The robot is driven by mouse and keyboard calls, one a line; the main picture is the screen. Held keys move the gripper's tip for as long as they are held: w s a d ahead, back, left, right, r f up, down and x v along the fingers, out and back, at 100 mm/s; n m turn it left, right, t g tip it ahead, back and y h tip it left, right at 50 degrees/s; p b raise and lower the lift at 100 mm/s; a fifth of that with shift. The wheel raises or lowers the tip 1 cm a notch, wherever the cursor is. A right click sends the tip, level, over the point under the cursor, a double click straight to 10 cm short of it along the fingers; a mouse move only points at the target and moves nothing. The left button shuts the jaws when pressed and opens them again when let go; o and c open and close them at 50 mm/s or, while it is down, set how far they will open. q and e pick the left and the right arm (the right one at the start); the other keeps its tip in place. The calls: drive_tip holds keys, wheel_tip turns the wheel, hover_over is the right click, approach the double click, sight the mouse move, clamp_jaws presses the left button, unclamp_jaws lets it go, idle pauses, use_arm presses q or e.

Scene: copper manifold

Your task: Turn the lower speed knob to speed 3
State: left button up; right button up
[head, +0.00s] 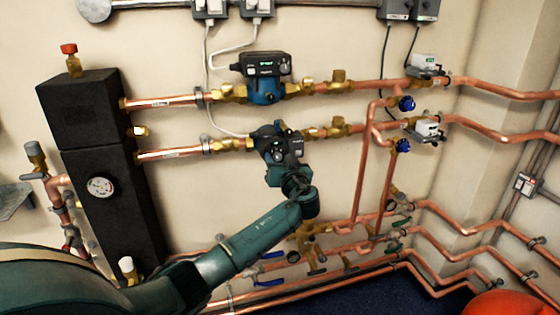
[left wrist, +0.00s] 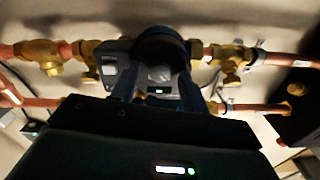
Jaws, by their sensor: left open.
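The lower pump (head: 270,134) sits on the lower copper pipe, partly hidden behind my left gripper (head: 283,158). In the left wrist view, the pump's dark control head (left wrist: 120,68) has a grey round knob (left wrist: 160,73) and a small green display (left wrist: 160,90). My left gripper's two fingers (left wrist: 159,92) reach toward the pump face, one on each side of the knob, and are open. I cannot tell whether they touch the knob, and its speed mark is too blurred to read. My right gripper is not in view.
The upper pump (head: 265,78) with a green display is just above. A black manifold block (head: 100,170) with a gauge stands at the left. Copper pipes, brass fittings and valve actuators (head: 425,130) run to the right. More pipes (head: 340,275) run below.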

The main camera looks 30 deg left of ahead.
use_arm(q)
drive_tip(key=shift+c, duration=0.5)
clamp_jaws()
